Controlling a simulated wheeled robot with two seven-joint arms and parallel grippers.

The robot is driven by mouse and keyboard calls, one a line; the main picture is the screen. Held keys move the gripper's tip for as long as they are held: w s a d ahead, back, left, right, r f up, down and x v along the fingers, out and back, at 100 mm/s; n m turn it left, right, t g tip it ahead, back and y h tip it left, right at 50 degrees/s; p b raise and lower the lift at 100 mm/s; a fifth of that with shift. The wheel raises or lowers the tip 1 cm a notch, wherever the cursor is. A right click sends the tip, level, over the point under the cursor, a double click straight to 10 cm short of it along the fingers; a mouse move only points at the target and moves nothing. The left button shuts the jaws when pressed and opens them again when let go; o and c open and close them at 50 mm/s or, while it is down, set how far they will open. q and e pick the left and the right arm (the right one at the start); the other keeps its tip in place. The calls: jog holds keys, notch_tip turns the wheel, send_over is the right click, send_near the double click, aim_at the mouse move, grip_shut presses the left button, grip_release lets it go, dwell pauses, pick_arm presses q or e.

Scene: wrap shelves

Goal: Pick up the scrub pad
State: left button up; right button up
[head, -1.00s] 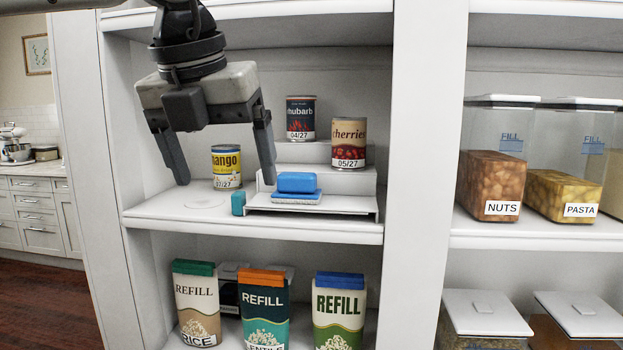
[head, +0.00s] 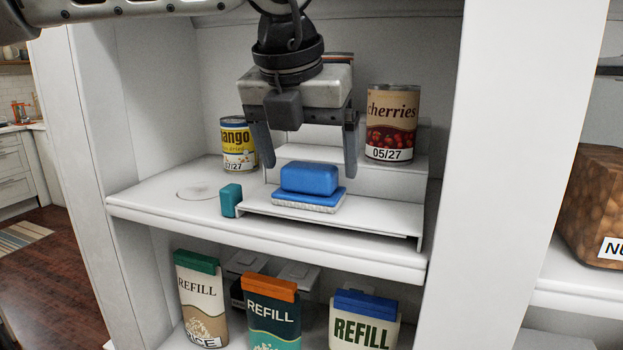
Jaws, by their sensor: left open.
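The scrub pad (head: 309,180) is a blue block on a flat blue base with a white, rough underside. It lies on the low front step of a white stepped riser (head: 385,222) on the middle shelf. My left gripper (head: 308,172) is open and empty, pointing down. In the head view its two fingers hang to the left and right of the pad's upper part, apart from it; how far above or behind the pad they are is hard to tell. My right gripper is not in view.
A teal block (head: 231,200) stands at the riser's left front corner. A mango can (head: 239,146) stands left, a cherries can (head: 392,124) right on a higher step. Another can is mostly hidden behind my gripper. Refill packs (head: 273,318) fill the shelf below. The shelf's left front is clear.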

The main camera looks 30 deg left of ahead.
pick_arm(q)
jog(key=shift+x, duration=1.25)
jog(key=c, duration=0.8)
jog(key=shift+r, duration=0.1)
